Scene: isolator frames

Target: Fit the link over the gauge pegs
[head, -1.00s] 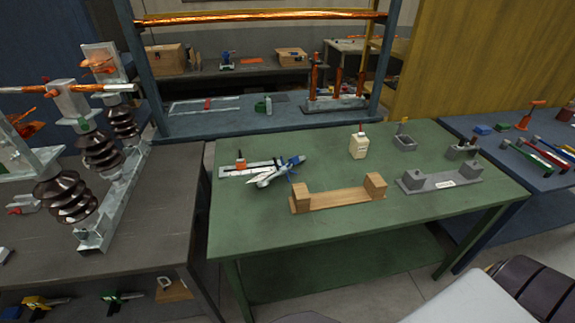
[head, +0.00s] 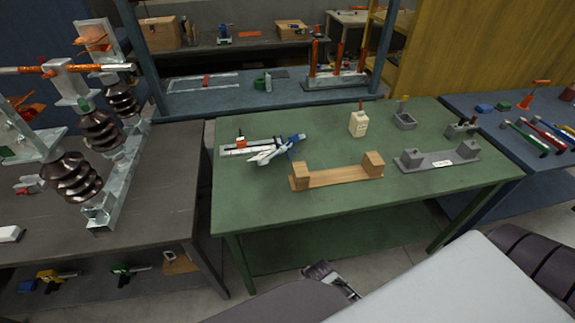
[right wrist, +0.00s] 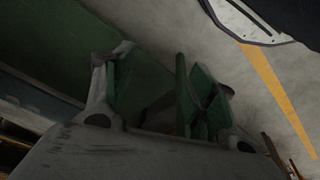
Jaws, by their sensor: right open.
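A grey gauge-like bar with a raised block at each end and a white label (head: 440,160) lies at the right of the green table in the head view. Pegs on it are too small to tell. A flat pale bar (head: 232,151) lies at the table's left, partly covered by a silver and blue tool (head: 275,151); I cannot tell if this bar is the link. My right gripper (head: 330,276) is low in front of the table, well away from both. In the right wrist view its green-padded fingers (right wrist: 153,88) are apart and empty. My left gripper is out of view.
A wooden cradle with two end blocks (head: 337,178) sits at the green table's front. The table's front left (head: 250,205) is clear. Insulators (head: 98,135) stand at the left.

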